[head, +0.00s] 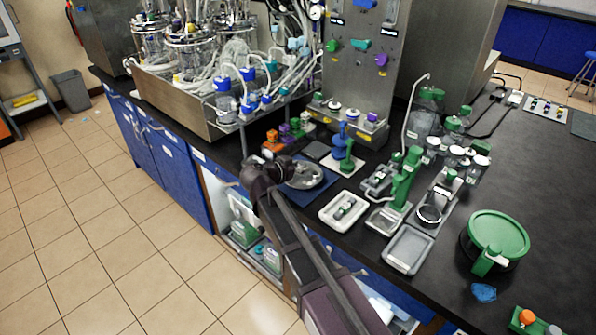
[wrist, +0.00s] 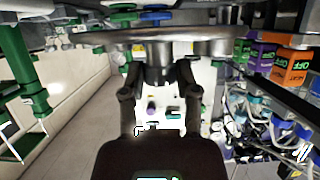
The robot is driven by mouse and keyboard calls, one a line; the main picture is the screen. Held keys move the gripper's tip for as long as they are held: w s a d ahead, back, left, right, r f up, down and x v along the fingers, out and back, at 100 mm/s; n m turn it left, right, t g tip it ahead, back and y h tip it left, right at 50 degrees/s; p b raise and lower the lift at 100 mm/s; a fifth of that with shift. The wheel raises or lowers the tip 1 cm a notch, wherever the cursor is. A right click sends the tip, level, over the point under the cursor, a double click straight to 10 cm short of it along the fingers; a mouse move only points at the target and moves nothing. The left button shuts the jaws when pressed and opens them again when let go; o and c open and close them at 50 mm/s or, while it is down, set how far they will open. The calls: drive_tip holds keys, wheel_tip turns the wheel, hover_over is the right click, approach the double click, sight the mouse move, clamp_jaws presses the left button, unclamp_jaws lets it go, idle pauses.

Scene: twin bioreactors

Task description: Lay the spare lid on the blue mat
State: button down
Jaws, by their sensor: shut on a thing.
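The spare lid (head: 307,177), a round grey metal disc, is at the bench's front edge in the head view. My gripper (head: 278,178) is shut on its left side. In the wrist view the lid (wrist: 170,42) shows edge-on as a wide metal band across the top, with the two fingers of my gripper (wrist: 160,68) at its lower middle. The blue mat (head: 302,199) lies on the black bench under the lid, showing along its near and right sides. The lid appears roughly level; I cannot tell whether it touches the mat. My gripper and arm hide the mat's left part.
A white tray (head: 344,211) is right of the mat. A blue and green device on a pale base (head: 344,163) stands behind it. Orange, green and purple blocks (head: 272,143) stand behind the lid. A green-lidded pot (head: 495,240) is far right.

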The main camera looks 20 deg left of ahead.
drive_tip(key=shift+w+a, duration=0.5)
drive_tip(key=shift+w, duration=0.4)
drive_tip(key=shift+w+a+f, duration=0.1)
drive_tip(key=shift+w+a, duration=0.15)
drive_tip(key=shift+w, duration=0.15)
drive_tip(key=shift+w+a+f+b, duration=0.1)
drive_tip(key=shift+w+f+b, duration=0.1)
drive_tip(key=shift+b, duration=0.1)
drive_tip(key=shift+f+b, duration=1.55)
drive_tip(key=shift+f, duration=0.05)
drive_tip(key=shift+c, duration=1.8)
unclamp_jaws()
drive_tip(key=shift+s, duration=0.1)
drive_tip(key=shift+r, duration=0.1)
